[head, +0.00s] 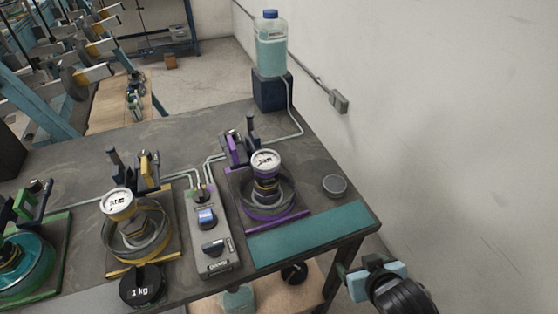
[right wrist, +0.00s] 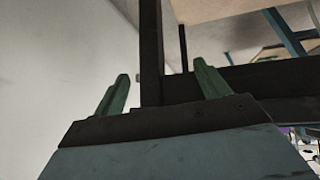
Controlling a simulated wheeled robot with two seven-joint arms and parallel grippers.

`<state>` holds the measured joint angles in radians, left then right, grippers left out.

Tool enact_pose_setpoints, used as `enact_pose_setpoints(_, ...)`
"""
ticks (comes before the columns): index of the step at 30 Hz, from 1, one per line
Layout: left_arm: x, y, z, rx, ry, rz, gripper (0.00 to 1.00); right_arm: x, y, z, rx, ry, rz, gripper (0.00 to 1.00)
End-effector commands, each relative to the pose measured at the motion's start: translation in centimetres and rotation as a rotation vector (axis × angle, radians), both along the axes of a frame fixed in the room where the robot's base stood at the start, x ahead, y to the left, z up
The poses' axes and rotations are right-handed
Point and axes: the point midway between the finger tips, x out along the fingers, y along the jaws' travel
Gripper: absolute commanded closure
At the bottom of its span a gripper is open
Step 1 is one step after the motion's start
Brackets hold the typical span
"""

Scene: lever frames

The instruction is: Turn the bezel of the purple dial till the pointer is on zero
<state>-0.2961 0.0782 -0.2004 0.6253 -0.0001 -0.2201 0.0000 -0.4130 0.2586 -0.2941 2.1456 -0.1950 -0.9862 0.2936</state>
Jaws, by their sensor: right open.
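The purple dial (head: 265,162) is a round white-faced gauge on top of a post, standing in a clear round bowl on a purple-edged plate (head: 278,220). Its pointer and markings are too small to read. My right gripper (head: 348,276) is at the lower right of the head view, beyond the table's right edge and well apart from the dial. In the right wrist view its two green fingers (right wrist: 160,74) stand apart with nothing between them. My left gripper is not in view.
A yellow dial (head: 118,204) and a green station (head: 22,262) stand to the left. A grey control box (head: 213,243) sits beside the purple plate. A 1 kg weight (head: 142,286), a small round cap (head: 335,185), a teal mat (head: 310,233) and a bottle (head: 271,50) are around.

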Motion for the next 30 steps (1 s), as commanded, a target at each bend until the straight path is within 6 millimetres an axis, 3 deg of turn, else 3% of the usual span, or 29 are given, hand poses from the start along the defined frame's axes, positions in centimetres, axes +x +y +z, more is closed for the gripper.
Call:
enact_pose_setpoints(1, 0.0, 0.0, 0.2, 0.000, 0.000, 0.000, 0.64, 0.0, 0.2, 2.1, 0.008, -0.027, -0.002, 0.25)
enact_pose_setpoints(6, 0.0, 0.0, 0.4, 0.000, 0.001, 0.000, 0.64, 0.1, 0.7, 8.2, 0.038, -0.121, -0.014, 0.25)
enact_pose_setpoints(8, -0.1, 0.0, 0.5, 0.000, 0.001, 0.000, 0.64, 1.3, 1.6, 11.0, 0.066, -0.229, 0.006, 0.25)
enact_pose_setpoints(15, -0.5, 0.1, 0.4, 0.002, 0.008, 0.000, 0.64, 4.3, 6.3, 15.9, 0.199, -0.553, 0.173, 0.25)
enact_pose_setpoints(21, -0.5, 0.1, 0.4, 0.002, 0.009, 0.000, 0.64, 3.9, 10.5, 18.6, 0.327, -0.714, 0.376, 0.25)
enact_pose_setpoints(26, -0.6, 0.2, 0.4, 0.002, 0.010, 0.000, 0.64, 3.3, 12.1, 19.2, 0.381, -0.751, 0.461, 0.25)
enact_pose_setpoints(30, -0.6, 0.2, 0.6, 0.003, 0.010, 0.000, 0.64, 4.0, 12.8, 19.4, 0.388, -0.756, 0.471, 0.25)
